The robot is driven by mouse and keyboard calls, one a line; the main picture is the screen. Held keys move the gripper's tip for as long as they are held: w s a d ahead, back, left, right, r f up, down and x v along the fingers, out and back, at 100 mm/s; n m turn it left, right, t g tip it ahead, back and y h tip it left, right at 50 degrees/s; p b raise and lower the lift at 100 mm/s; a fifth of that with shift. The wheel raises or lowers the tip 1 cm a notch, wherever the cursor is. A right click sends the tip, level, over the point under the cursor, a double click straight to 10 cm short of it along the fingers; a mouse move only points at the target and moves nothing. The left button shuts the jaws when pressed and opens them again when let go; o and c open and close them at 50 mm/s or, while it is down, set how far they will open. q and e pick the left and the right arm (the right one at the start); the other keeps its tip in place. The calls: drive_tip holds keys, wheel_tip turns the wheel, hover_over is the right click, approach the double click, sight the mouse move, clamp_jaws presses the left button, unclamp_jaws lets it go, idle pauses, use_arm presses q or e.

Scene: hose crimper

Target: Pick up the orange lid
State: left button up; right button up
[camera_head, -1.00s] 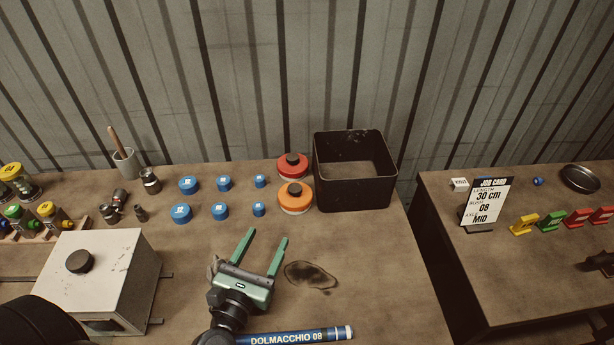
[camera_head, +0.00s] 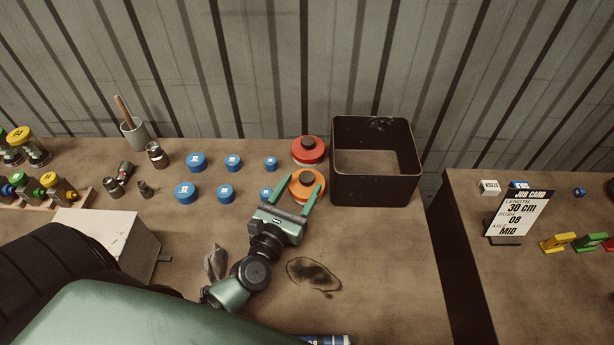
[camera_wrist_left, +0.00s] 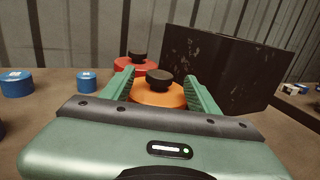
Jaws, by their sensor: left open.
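The orange lid (camera_head: 309,187) with a black knob lies on the bench, just in front of the red lid (camera_head: 308,149) and left of the black bin. My left gripper (camera_head: 301,190) is open, with its two green fingers reaching to either side of the orange lid. In the left wrist view the orange lid (camera_wrist_left: 158,95) shows between the fingers, and its near lower part is hidden by the gripper body. I cannot tell whether the fingers touch it. My right gripper is not in view.
The black bin (camera_head: 375,192) stands close to the right of the lids. Several blue caps (camera_head: 187,193) lie to the left. A white box (camera_head: 100,235) stands at the front left. A second bench with a job card (camera_head: 519,214) is at the right, across a gap.

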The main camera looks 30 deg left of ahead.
use_arm(q)
drive_tip(key=shift+w, duration=0.65)
drive_tip(key=shift+w+f, duration=0.1)
drive_tip(key=shift+w, duration=0.2)
drive_tip(key=shift+s, duration=0.1)
clamp_jaws()
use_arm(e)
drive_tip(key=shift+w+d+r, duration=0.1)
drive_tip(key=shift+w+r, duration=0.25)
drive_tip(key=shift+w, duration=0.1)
